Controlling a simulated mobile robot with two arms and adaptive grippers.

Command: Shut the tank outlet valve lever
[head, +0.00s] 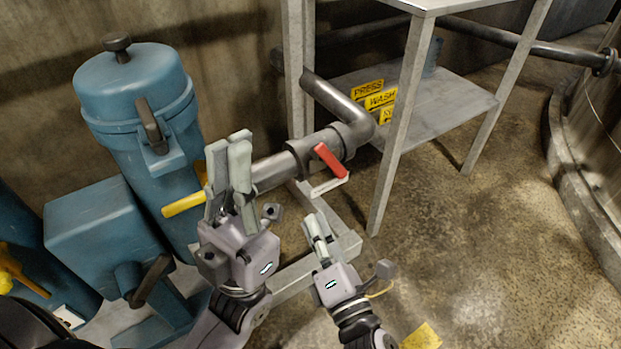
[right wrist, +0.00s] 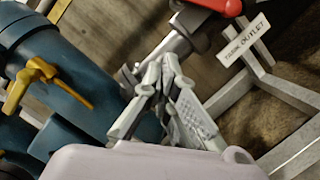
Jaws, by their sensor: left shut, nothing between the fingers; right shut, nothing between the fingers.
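The red valve lever (head: 331,161) sits on the grey pipe's valve body (head: 304,155) in the head view. It slants down to the right, across the pipe's line in the picture. In the right wrist view part of the red lever (right wrist: 215,5) shows at the top edge, above a white sign reading TANK OUTLET (right wrist: 243,40). My right gripper (head: 317,219) is shut and empty, below the lever in the picture and apart from it. Its closed fingers (right wrist: 163,64) also show in the right wrist view. My left gripper (head: 229,145) is shut and empty, left of the lever.
A blue tank (head: 135,85) and blue machinery with a yellow handle (head: 184,205) stand at the left. A metal-legged table (head: 395,140) with a lower shelf stands behind and right of the valve. A grey floor frame (head: 335,247) lies under the pipe. Open floor lies right.

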